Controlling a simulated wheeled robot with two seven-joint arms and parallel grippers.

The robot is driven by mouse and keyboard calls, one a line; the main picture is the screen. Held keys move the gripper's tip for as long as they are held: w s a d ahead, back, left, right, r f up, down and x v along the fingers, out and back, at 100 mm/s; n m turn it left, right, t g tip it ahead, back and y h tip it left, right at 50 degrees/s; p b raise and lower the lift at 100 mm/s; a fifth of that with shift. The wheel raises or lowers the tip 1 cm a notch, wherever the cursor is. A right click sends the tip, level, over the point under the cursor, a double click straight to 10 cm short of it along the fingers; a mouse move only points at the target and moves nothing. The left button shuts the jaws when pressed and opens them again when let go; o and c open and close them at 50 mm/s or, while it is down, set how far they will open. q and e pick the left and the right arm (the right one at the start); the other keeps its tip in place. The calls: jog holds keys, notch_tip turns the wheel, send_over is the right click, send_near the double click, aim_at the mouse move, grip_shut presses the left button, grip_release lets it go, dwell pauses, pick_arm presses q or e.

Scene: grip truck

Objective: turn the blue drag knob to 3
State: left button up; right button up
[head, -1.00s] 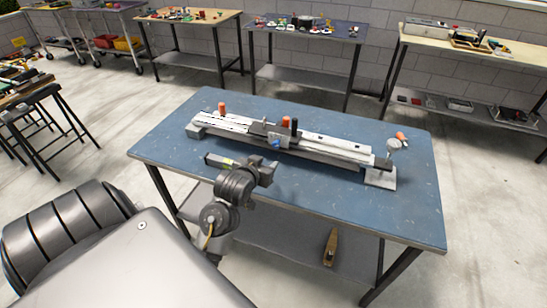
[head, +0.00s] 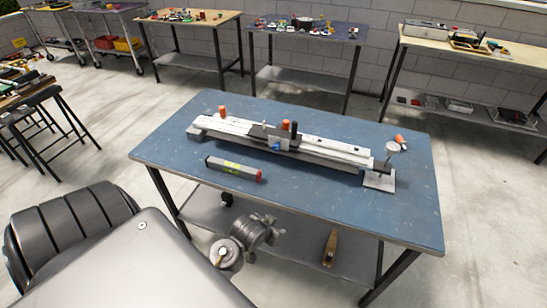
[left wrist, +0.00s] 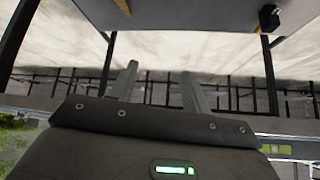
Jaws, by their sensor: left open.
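The blue knob (head: 276,145) sits on the front of the carriage on the long grey rail machine (head: 325,145), which lies across the blue table. Any numbers on it are too small to read. My left arm shows low in front of the table in the head view, apart from the knob and below the tabletop's front edge; its fingers are not clear there. In the left wrist view my left gripper (left wrist: 159,80) is open, with nothing between its two fingers. The right gripper is not in view.
A grey bar with a yellow-green label and red end (head: 233,168) lies on the blue table (head: 390,215) in front of the machine. A brass-coloured object (head: 330,246) is on the lower shelf. The tabletop's front right is clear.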

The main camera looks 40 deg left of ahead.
pick_arm(q)
notch_tip(320, 180, down, 6)
jog(key=s+d+g, duration=0.1)
jog(key=shift+s+d+f+p, duration=0.15)
jog(key=shift+s+d+p, duration=0.1)
jog(key=shift+s+p, duration=0.05)
jog(key=shift+w, duration=0.1)
dwell(0.4)
jog(key=s+d+f+m+g+h, duration=0.1)
jog(key=s+d+f, duration=0.1)
jog(key=s+f, duration=0.5)
jog(key=s+d+f, duration=0.1)
jog(key=s+f, duration=0.2)
jog(key=f, duration=0.8)
jog(key=s+f+g, duration=0.1)
jog(key=s+f, duration=0.2)
jog(key=s, duration=0.5)
jog(key=s+f+m+g, duration=0.1)
jog(key=s+f, duration=0.3)
jog(key=s, duration=0.4)
jog(key=s+f+g, duration=0.2)
jog(key=s+f, duration=0.1)
jog(key=s, duration=0.5)
jog(key=shift+s+f+m+g, duration=0.2)
jog(key=shift+f+m+g, duration=0.15)
jog(key=shift+m+g, duration=0.05)
jog(key=shift+a, duration=0.1)
